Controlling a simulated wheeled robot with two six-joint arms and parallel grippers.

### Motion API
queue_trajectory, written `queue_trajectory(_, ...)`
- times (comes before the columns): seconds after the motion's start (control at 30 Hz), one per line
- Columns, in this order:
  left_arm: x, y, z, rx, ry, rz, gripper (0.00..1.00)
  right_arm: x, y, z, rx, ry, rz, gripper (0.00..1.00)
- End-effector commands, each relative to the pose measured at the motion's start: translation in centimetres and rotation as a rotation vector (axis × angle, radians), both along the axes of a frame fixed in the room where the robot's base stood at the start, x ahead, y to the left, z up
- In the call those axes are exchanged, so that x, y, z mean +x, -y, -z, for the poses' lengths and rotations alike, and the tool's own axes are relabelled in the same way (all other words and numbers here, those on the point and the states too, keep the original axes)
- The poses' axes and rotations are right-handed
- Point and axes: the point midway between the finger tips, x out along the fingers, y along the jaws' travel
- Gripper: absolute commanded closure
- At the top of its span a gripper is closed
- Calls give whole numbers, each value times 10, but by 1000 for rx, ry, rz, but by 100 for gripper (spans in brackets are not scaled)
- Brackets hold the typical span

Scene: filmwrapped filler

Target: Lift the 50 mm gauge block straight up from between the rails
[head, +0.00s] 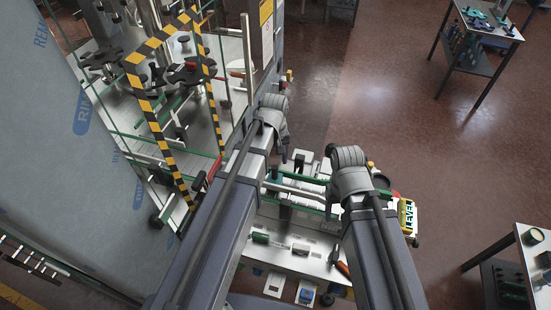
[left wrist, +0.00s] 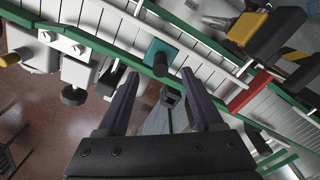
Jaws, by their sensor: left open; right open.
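In the left wrist view my left gripper (left wrist: 160,73) is open, its two dark fingers pointing at a strip of white rollers between green rails (left wrist: 97,55). A teal block (left wrist: 158,56) lies across the strip just ahead of the fingertips, apart from them, and a red block (left wrist: 246,94) lies further right. I cannot read any size on either, so I cannot tell which is the 50 mm gauge block. In the head view my left gripper (head: 284,151) hangs over the bench's back left. My right gripper (head: 349,172) is over its right side, its fingers mostly hidden by its wrist.
A black-and-yellow striped frame (head: 146,110) stands close left of my left arm. A yellow level (head: 407,217) is at the bench's right edge.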

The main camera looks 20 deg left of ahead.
Motion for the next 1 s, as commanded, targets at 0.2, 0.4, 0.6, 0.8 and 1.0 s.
queue_trajectory(0.2, 0, 0, 34, 0, 0, 1, 32, 0, 0, 34, 0, 0, -9, 37)
queue_trajectory(0.4, 0, 0, 57, 0, 0, 1, 32, 1, 0, 57, 0, 1, -9, 37)
queue_trajectory(0.6, 0, 0, 62, 0, 0, 1, 32, 1, 0, 62, 0, 2, -8, 37)
queue_trajectory(0.8, 0, 0, 61, 0, 0, 1, 32, 1, 0, 61, 0, 2, -8, 37)
queue_trajectory(1.0, 0, 0, 61, 0, 0, 1, 53, 1, 0, 61, 0, 2, -8, 37)
